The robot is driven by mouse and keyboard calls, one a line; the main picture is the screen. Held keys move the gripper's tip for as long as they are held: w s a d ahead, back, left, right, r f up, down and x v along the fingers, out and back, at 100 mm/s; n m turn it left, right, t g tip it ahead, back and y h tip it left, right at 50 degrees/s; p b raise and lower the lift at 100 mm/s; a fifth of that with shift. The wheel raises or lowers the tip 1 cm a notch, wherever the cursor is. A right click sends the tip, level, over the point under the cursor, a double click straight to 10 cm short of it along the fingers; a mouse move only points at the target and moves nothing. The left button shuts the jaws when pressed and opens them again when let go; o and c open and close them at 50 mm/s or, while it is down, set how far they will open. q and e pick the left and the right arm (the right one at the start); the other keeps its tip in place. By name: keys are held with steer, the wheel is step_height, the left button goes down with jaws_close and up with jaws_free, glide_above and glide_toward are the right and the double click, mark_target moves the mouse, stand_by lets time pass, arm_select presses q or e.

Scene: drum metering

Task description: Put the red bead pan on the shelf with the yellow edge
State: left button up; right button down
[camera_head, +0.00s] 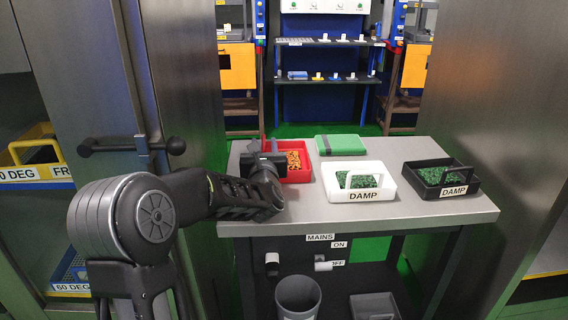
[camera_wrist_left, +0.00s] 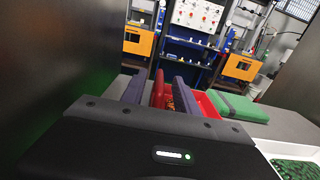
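The red bead pan (camera_head: 303,174) holds orange beads and stands at the left of the grey table, labelled pans to its right. My left gripper (camera_head: 265,152) is over the pan's left part and hides some of it. In the left wrist view, my two fingers stand apart with the pan's red handle (camera_wrist_left: 158,90) between them. A gap shows beside the handle, so the gripper looks open around it. My right gripper is out of view.
A white pan (camera_head: 335,189) and a black pan (camera_head: 463,188), both labelled DAMP, hold green beads. A green flat case (camera_head: 341,144) lies behind them. A cabinet door handle (camera_head: 130,146) sticks out at left. A grey bin (camera_head: 298,296) stands below the table.

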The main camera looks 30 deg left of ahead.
arm_select(q)
steer(key=shift+c, duration=0.3)
jaws_close()
stand_by(0.6)
steer(key=shift+r, duration=0.1)
stand_by(0.4)
